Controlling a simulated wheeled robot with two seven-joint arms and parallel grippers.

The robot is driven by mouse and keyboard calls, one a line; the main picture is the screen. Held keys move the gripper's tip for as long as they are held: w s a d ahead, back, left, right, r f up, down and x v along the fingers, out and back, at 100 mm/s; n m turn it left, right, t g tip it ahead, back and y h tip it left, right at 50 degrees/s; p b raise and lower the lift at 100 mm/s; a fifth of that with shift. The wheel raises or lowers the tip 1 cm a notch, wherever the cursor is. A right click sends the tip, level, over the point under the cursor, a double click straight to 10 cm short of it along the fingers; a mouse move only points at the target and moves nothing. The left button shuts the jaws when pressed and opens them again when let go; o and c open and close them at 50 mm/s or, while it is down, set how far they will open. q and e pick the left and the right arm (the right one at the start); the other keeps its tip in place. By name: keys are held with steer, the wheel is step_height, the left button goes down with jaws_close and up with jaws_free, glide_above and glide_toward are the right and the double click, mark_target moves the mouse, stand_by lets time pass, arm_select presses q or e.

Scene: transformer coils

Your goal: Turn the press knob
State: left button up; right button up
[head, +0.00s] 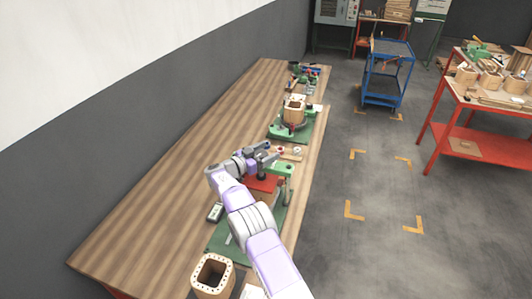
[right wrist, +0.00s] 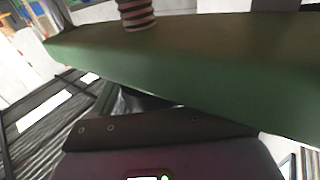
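The press stands on a green base (head: 232,240) on the wooden bench, with a red block (head: 263,182) and a green upper part (head: 284,168). My right gripper (head: 268,150) is at the far side of the press, just above and left of the green part. Its two fingers look spread, with a gap between them. I cannot make out the press knob clearly; my arm covers part of the press. In the right wrist view a green bar (right wrist: 170,75) crosses close to the camera, and the fingertips do not show. My left gripper is not in view.
The long wooden bench (head: 150,215) runs along the wall, clear on its left side. A square wooden coil former (head: 212,274) stands at the near end. Another green fixture (head: 290,128) holds a former farther back. A blue cart (head: 388,72) and red table (head: 480,145) stand right.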

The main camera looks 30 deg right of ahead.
steer(key=shift+s+a, duration=0.2)
steer(key=shift+a, duration=1.7)
steer(key=shift+s+a, duration=0.2)
steer(key=shift+a, duration=1.7)
